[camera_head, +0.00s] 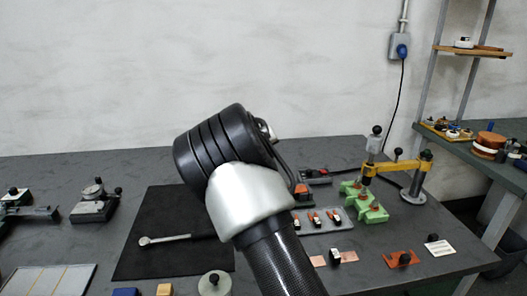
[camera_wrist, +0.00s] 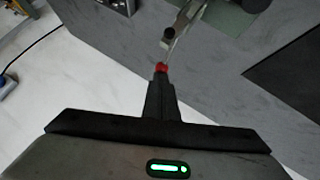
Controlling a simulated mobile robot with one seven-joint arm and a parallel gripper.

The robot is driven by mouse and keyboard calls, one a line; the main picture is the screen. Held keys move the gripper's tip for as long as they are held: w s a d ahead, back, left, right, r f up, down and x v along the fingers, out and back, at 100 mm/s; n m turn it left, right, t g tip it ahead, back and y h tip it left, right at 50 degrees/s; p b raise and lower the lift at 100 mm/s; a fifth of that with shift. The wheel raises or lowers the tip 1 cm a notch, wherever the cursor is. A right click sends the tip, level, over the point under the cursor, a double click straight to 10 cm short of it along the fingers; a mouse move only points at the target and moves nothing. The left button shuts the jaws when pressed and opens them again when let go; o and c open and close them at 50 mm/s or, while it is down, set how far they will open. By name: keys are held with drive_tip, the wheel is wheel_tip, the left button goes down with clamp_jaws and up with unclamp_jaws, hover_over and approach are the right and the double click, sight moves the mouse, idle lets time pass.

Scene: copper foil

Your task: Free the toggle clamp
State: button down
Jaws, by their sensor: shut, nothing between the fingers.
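In the wrist view, my gripper (camera_wrist: 160,80) has its dark fingers together and empty. A small red tip (camera_wrist: 161,68) shows right at the fingertips; I cannot tell whether they touch, or whether it belongs to the clamp. Just beyond it, a bare metal lever (camera_wrist: 183,25) slants up to the right over the grey table. I cannot tell for sure that this lever is the toggle clamp's. In the head view, my arm hides the gripper and the space around it. A small grey device with red on it (camera_head: 318,178) shows behind the arm.
A green fixture (camera_head: 366,206) stands beside a yellow swing arm (camera_head: 397,167) at the table's right. A tray with several orange-and-black pieces (camera_head: 340,217) is in front. A wrench (camera_head: 165,240) lies on a black mat (camera_head: 150,267). A black-knobbed device (camera_head: 92,205) stands at left.

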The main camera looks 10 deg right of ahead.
drive_tip(key=shift+s+d+f+b, duration=0.15)
drive_tip(key=shift+s+f+b, duration=0.05)
drive_tip(key=shift+b, duration=0.1)
drive_tip(key=p+v, duration=0.2)
drive_tip(key=v, duration=1.5)
drive_tip(key=s+d+f+m+g+y, duration=0.25)
drive_tip(key=s+d, duration=0.45)
drive_tip(key=s, duration=0.5)
drive_tip(key=s+r+y, duration=0.1)
drive_tip(key=s+y, duration=0.1)
drive_tip(key=s, duration=2.4)
wheel_tip(320, 180, up, 18)
drive_tip(key=p, duration=1.7)
drive_tip(key=shift+a+r+g+p, duration=0.15)
drive_tip(key=shift+a+g+p, duration=0.05)
drive_tip(key=shift+g+p, duration=0.25)
